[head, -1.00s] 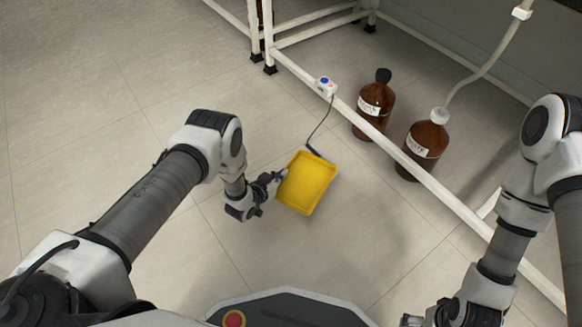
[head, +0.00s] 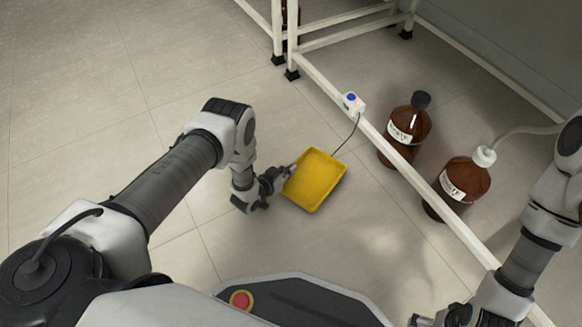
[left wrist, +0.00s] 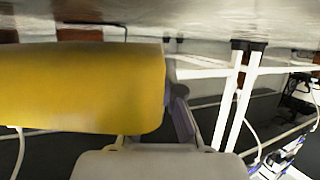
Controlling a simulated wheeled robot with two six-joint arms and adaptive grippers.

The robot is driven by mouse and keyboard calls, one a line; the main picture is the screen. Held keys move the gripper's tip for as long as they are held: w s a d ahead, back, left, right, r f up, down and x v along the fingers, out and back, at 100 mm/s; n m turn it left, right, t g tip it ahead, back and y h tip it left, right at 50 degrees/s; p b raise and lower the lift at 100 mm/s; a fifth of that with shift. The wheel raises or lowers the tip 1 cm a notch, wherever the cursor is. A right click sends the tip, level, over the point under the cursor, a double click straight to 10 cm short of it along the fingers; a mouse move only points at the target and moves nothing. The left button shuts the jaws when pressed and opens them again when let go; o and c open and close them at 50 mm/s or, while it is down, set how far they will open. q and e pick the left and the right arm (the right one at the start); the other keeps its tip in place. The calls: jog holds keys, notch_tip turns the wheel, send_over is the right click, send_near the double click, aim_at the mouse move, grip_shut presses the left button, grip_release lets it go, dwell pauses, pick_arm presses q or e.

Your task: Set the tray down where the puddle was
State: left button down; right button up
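A shallow yellow tray (head: 315,182) is held at its left edge by my left gripper (head: 286,177), over the floor left of the white frame. In the left wrist view the yellow tray (left wrist: 80,88) fills the left side, with a dark finger (left wrist: 181,115) of the gripper against its end. Faint shadows lie on the floor near the tray; its exact height is hard to tell. No puddle shows on the visible floor. My right gripper (head: 425,320) is cut off at the bottom edge, and its fingers cannot be made out.
Two brown labelled bottles (head: 406,127) (head: 466,180) stand behind the low rail of a white frame (head: 325,87). A small white box with a blue button (head: 352,102) sits on the rail, its cable running down behind the tray. The tiled floor (head: 90,90) at left is clear.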

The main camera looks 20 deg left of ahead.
pick_arm(q)
jog(key=shift+f+b, duration=0.25)
jog(key=shift+b, duration=0.15)
jog(key=shift+f, duration=0.1)
jog(key=c, duration=1.3)
grip_release()
jog(key=shift+s, duration=0.1)
